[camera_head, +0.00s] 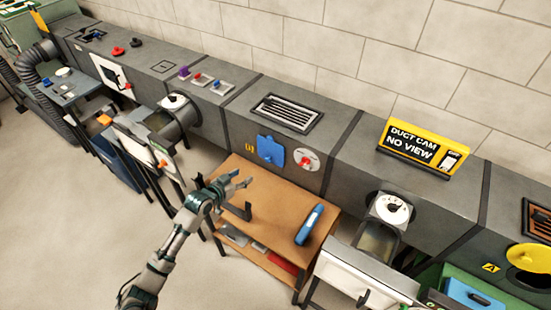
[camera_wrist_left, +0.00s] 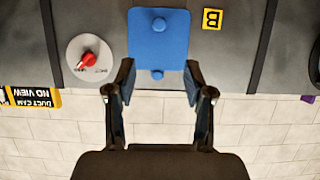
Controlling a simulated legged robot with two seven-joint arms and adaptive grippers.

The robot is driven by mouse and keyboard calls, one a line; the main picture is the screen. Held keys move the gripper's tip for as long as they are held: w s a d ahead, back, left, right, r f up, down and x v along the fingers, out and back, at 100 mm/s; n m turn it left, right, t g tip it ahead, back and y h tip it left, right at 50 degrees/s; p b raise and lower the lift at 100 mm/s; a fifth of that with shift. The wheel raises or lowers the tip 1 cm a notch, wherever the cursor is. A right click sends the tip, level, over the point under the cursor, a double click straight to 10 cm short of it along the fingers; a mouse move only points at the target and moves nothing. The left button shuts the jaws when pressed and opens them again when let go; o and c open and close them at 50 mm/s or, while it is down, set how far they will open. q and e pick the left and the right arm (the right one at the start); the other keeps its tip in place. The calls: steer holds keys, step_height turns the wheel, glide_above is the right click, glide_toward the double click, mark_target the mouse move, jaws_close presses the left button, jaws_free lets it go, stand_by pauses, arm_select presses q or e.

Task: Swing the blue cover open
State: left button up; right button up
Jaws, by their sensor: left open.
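The blue cover (camera_head: 271,150) lies flat against the front face of the grey duct, left of a round plate with a red knob (camera_head: 306,160). In the left wrist view, which is upside down, the blue cover (camera_wrist_left: 158,38) shows two round blue knobs, one near each end. My left gripper (camera_head: 243,181) is in front of the duct, below and left of the cover in the head view. Its fingers (camera_wrist_left: 159,76) are spread and empty, with the cover's knob seen between the tips. They appear apart from the cover. My right gripper is out of view.
A wooden cart (camera_head: 272,190) stands under the cover, with a blue tool (camera_head: 309,225) on top. A yellow duct cam sign (camera_head: 422,146) stands on the duct to the right. A white-dialled port (camera_head: 391,209) juts out below it. Open floor lies at lower left.

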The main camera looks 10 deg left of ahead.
arm_select(q)
steer(key=b, duration=0.2)
glide_toward(267, 161)
steer(key=w+f, duration=0.1)
steer(key=w, duration=0.1)
steer(key=b+x, duration=0.1)
steer(key=x, duration=0.5)
steer(key=shift+d+b, duration=0.25)
steer(key=shift+b, duration=0.1)
steer(key=shift+w+d, duration=0.2)
steer(key=shift+w, duration=0.3)
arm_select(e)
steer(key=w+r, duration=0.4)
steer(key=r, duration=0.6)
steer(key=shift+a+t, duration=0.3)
arm_select(q)
steer(key=shift+f, duration=0.1)
jaws_close()
